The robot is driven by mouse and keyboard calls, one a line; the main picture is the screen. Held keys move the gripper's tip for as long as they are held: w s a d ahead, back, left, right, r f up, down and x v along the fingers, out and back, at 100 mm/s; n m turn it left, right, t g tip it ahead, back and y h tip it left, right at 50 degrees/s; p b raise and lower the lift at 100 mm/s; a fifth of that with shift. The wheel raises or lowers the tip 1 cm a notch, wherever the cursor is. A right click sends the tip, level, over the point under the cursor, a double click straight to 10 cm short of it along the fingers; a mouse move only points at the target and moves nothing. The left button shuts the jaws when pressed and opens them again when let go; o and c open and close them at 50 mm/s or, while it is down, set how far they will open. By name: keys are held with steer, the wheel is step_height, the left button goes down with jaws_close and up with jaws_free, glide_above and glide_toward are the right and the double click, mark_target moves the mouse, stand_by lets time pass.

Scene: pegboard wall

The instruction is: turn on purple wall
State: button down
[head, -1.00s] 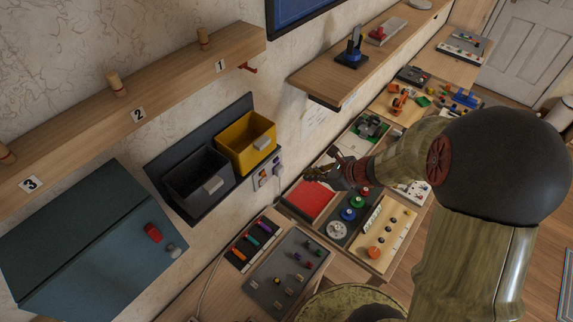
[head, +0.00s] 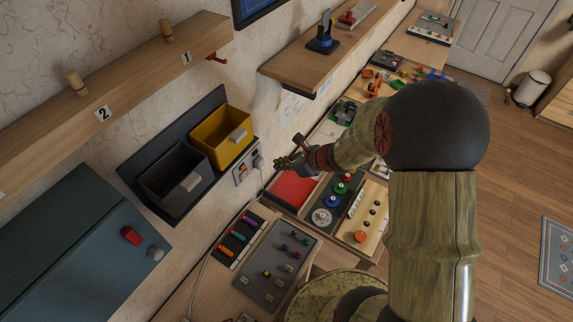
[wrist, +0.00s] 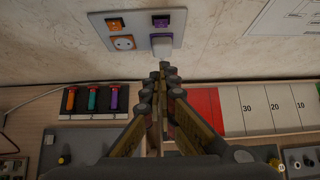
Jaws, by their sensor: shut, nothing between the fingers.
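A wall plate (wrist: 133,34) is on the wall in the wrist view, above the worktop; it also shows in the head view (head: 241,175). It has an orange switch (wrist: 115,24) at upper left and a purple switch (wrist: 161,21) at upper right. In the head view my gripper (head: 282,161) is right of the plate. I cannot tell whether it touches anything.
A panel with orange, green and purple sliders (wrist: 92,99) lies on the worktop at left. A red pad (wrist: 206,108) and a numbered board (wrist: 258,107) lie at right. In the head view, a yellow bin (head: 221,139) and a dark bin (head: 172,178) hang left of the plate. A cable (wrist: 45,95) runs along the wall.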

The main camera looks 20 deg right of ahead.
mark_target(256, 153)
steer(key=shift+w+a+f, duration=0.1)
steer(key=shift+w+a, duration=0.5)
steer(key=shift+w, duration=0.25)
steer(key=shift+w+a+f, duration=0.1)
steer(key=shift+w+a, duration=0.45)
steer(key=shift+w, duration=0.35)
steer(key=shift+w+a+f, duration=0.1)
steer(key=shift+w+a, duration=0.5)
steer(key=shift+w, duration=0.25)
steer(key=shift+p, duration=0.3)
steer(key=p, duration=0.2)
steer(key=g+p, duration=0.1)
steer(key=p, duration=0.1)
steer(key=shift+w+a+r+h, duration=0.2)
steer(key=shift+w+r+h, duration=0.1)
steer(key=shift+r+h, duration=0.1)
steer(key=shift+r, duration=0.1)
